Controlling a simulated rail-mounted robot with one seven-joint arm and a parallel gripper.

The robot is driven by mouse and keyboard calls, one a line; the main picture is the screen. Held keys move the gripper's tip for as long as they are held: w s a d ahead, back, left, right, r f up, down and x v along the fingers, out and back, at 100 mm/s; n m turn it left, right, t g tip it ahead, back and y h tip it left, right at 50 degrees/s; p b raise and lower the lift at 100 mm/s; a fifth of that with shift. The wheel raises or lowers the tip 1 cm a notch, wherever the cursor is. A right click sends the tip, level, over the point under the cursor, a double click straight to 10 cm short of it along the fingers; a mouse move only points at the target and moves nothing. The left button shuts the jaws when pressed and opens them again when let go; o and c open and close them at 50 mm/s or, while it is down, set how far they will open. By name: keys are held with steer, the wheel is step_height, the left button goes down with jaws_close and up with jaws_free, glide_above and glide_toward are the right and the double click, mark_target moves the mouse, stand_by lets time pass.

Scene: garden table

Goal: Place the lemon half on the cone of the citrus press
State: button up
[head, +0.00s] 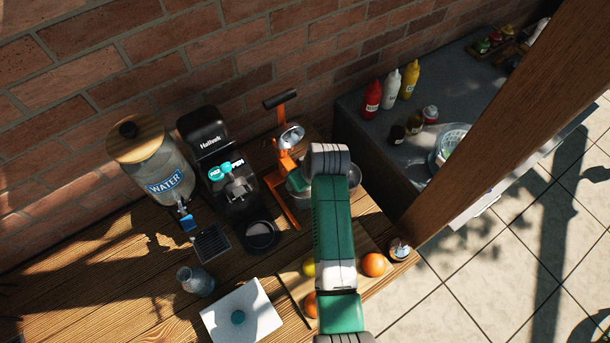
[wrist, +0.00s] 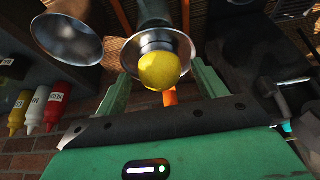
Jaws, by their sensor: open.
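In the wrist view, which is upside down, the yellow lemon half (wrist: 160,70) sits over the middle of the citrus press's metal cup (wrist: 182,43), its rounded side toward me. It appears to rest on the cone, which the lemon hides. My gripper (wrist: 162,84) is open, with one green finger on each side of the lemon and a visible gap at both sides. In the head view, the orange citrus press (head: 282,175) stands on the wooden table with its black lever handle (head: 280,98) raised. My arm hides the lemon half, my fingertips and part of the press there.
A cutting board (head: 290,282) carries an orange (head: 374,264) and a yellow fruit (head: 309,268). A loose metal bowl (wrist: 68,38) is beside the press. Sauce bottles (head: 390,90) stand farther right.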

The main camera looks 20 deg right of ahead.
steer(key=v, duration=1.2)
steer(key=shift+d+r, duration=0.1)
steer(key=shift+r, duration=0.1)
